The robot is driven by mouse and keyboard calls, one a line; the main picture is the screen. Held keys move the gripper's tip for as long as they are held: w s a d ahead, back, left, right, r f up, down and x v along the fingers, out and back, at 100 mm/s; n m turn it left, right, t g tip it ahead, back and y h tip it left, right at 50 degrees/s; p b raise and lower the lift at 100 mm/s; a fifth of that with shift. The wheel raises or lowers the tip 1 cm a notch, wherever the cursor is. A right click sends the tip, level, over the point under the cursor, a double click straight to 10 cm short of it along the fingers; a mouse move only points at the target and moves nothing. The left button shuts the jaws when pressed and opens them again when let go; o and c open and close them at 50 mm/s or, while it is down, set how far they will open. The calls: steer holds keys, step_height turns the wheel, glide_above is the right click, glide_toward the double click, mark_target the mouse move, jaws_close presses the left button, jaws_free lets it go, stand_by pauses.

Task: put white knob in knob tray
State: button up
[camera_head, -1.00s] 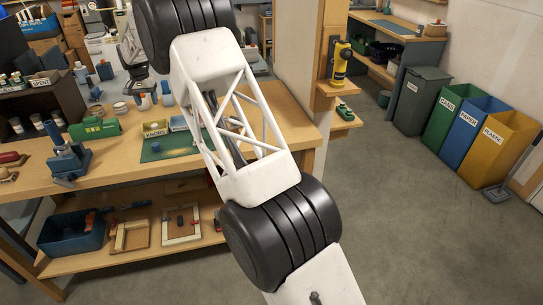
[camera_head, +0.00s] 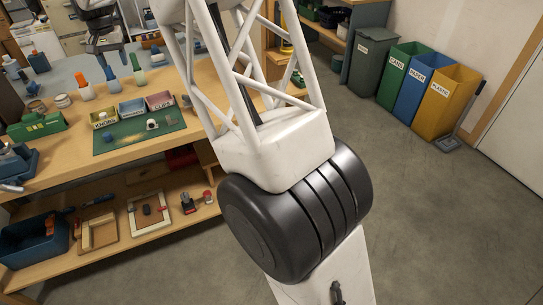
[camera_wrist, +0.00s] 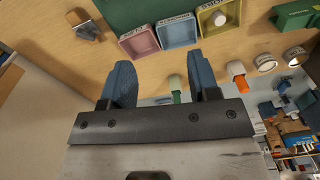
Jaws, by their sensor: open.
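The knob tray is the yellow tray (camera_head: 95,123), left of a blue and a pink tray on the bench. It is at the top of the wrist view (camera_wrist: 203,22), with a round white thing (camera_wrist: 220,19) in it that looks like a white knob. A small whitish piece (camera_head: 152,124) lies on the green mat (camera_head: 122,143); I cannot tell what it is. My gripper (camera_wrist: 163,78) is open, its two blue fingers apart with nothing held between them. In the head view, my gripper (camera_head: 103,48) hangs above the back of the bench, beyond the trays.
The blue tray (camera_wrist: 178,43) and pink tray (camera_wrist: 136,50) stand beside the yellow one. A green case (camera_head: 37,127) is at the left. My arm covers the bench's right side in the head view.

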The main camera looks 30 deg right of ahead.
steer(key=s+d+r, duration=0.3)
steer(key=s+d, duration=0.3)
steer(key=s, duration=0.4)
steer(key=s+d+r+t, duration=0.1)
steer(key=s+d+r, duration=0.3)
steer(key=s, duration=0.5)
steer(key=s+d+r, duration=0.2)
steer(key=s+d, duration=0.5)
steer(key=s, duration=0.3)
steer(key=s+d+f, duration=0.2)
steer(key=s+f, duration=0.1)
steer(key=s, duration=0.7)
steer(key=s+d+f+n, duration=0.1)
steer(key=s+d+f, duration=0.2)
steer(key=s, duration=0.7)
steer(key=s+d+f+t, duration=0.1)
steer(key=s+d+f, duration=0.2)
steer(key=s, duration=0.7)
steer(key=shift+s+d+f, duration=0.15)
steer(key=shift+s+d, duration=0.1)
